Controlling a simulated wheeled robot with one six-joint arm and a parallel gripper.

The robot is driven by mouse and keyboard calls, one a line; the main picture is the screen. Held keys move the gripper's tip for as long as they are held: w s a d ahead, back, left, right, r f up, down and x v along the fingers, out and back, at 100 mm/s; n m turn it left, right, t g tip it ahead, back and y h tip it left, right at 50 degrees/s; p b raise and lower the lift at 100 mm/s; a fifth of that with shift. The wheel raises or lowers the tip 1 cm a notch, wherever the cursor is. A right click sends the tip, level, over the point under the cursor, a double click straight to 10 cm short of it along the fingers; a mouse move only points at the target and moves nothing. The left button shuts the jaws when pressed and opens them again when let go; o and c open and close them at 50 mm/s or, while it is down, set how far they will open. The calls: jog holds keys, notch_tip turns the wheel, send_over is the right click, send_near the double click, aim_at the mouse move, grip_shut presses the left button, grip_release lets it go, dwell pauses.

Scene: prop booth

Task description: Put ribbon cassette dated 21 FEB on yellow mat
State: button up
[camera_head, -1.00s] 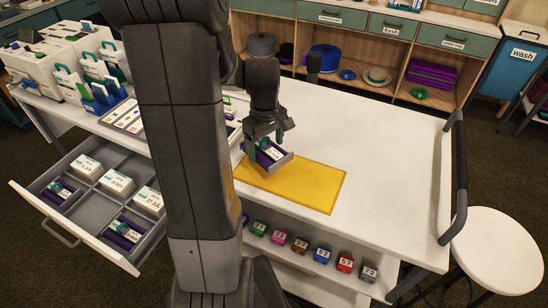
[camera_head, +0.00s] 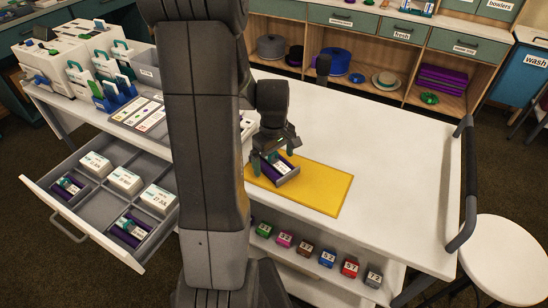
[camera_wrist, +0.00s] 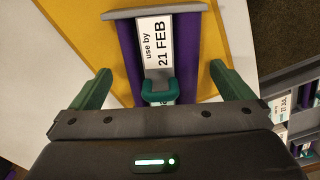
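The ribbon cassette (camera_head: 284,172), purple with a grey end plate and a white label, is on the left part of the yellow mat (camera_head: 318,190). In the wrist view the cassette's label (camera_wrist: 161,44) reads "use by 21 FEB", and a teal handle is at its near end. My gripper (camera_head: 273,160) is over the cassette. In the wrist view its green fingers (camera_wrist: 162,85) are spread wide, one on each side, with gaps between them and the cassette. The cassette's near end is hidden behind my gripper body.
An open drawer (camera_head: 85,222) at the left holds white boxes and other purple cassettes. A sorting tray (camera_head: 140,118) and white dispensers are at the table's back left. Small numbered blocks (camera_head: 327,259) line a shelf below the front edge. The table's right side is clear.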

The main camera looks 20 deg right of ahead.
aim_at(274, 154)
jog(key=shift+r, duration=0.1)
notch_tip(274, 154, up, 12)
dwell(0.5)
